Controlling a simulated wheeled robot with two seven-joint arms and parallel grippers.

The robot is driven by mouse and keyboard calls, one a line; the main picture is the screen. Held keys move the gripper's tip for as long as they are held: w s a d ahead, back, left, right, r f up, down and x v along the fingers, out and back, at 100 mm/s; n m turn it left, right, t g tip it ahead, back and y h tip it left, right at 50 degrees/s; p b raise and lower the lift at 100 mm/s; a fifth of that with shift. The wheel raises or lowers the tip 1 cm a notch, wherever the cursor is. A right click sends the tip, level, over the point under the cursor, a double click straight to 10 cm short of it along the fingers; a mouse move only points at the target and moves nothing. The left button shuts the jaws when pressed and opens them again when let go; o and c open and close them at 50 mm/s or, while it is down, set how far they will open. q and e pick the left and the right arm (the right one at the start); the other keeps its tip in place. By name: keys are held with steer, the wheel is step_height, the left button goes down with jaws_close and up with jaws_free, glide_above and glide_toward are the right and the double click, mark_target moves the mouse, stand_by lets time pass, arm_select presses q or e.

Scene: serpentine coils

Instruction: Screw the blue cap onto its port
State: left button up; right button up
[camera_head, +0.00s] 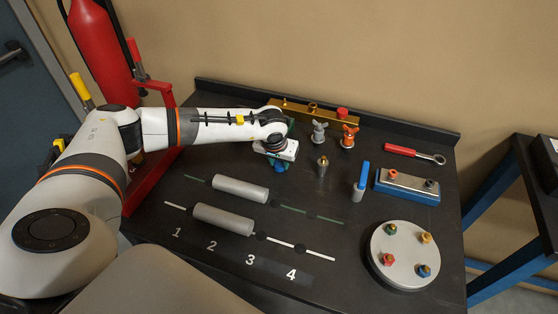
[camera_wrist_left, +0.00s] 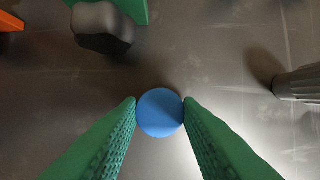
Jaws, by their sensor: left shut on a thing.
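My left gripper (camera_head: 278,163) points down over the back middle of the dark table, in front of the brass manifold (camera_head: 291,105). In the left wrist view its green ridged fingers (camera_wrist_left: 160,114) are shut on the round blue cap (camera_wrist_left: 160,113), one finger touching each side. Dark bare table shows around the cap there. In the head view a bit of blue shows under the gripper; the hand hides most of that spot. The manifold has a red cap (camera_head: 343,113) near its right end and an uncapped brass fitting (camera_head: 312,106). I cannot tell which port is the blue cap's. My right gripper is out of view.
Grey (camera_head: 319,132) and orange (camera_head: 349,136) winged pieces and a small brass-topped post (camera_head: 323,166) stand right of the gripper. Farther right are a blue-handled piece (camera_head: 361,180), a red-handled wrench (camera_head: 412,153) and a round plate (camera_head: 384,277) with coloured fittings. Two grey cylinders (camera_head: 240,189) (camera_head: 223,219) lie in front.

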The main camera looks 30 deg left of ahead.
mark_target(280, 165)
arm_select(q)
steer(key=shift+r+p, duration=1.6)
steer(key=shift+r, duration=1.75)
steer(key=shift+d, duration=0.1)
